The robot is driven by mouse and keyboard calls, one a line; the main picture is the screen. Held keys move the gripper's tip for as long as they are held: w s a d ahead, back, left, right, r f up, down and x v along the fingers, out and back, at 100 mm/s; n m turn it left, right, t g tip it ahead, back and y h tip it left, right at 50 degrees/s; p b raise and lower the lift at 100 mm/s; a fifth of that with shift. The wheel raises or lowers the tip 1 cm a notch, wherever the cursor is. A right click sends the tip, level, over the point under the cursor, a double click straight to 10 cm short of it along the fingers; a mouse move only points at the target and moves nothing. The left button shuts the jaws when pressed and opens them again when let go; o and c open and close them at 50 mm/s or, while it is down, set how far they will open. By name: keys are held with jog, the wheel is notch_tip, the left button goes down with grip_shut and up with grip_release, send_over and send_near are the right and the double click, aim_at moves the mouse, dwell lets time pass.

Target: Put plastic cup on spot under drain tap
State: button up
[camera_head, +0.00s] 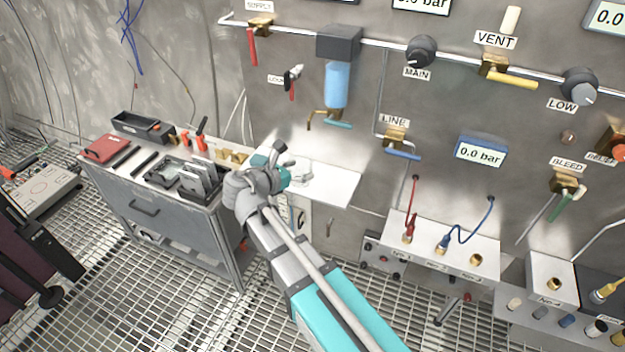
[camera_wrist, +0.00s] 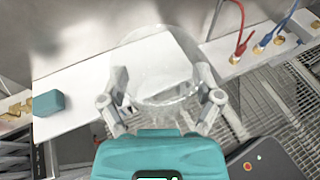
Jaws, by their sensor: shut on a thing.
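The clear plastic cup (camera_wrist: 158,88) is between the fingers of my gripper (camera_wrist: 163,80) in the wrist view. My gripper is shut on it, one finger at each side. In the head view the cup (camera_head: 300,172) is faint beside my gripper (camera_head: 288,168), over the white shelf (camera_head: 335,185). The drain tap (camera_head: 325,120), brass with a teal handle, is on the wall below the blue filter bowl (camera_head: 337,85), above the shelf. I cannot make out a marked spot on the shelf, or whether the cup touches the shelf.
A grey tool bench (camera_head: 180,225) with tools and a black tray (camera_head: 142,127) stands left of the shelf. A teal block (camera_wrist: 48,103) lies at the shelf's left end. A connector box (camera_head: 470,262) with red and blue cables is on the right. The shelf's right part is clear.

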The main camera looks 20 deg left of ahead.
jog(key=shift+s, duration=0.1)
dwell(0.3)
jog(key=d, duration=0.1)
jog(key=w+d, duration=0.1)
jog(key=d, duration=0.2)
jog(key=shift+w+d+r, duration=0.1)
jog(key=shift+w+r, duration=0.05)
jog(key=shift+w, duration=0.1)
dwell(0.4)
jog(key=w+a+f+b, duration=0.2)
jog(key=w+f+b, duration=0.1)
jog(key=w, duration=0.1)
jog(key=w+a+f+b, duration=0.2)
jog(key=w+f, duration=0.1)
jog(key=w+a+f+b, duration=0.2)
jog(key=w+f+b, duration=0.1)
jog(key=w, duration=0.1)
jog(key=shift+w+b, duration=0.35)
jog(key=shift+f, duration=0.1)
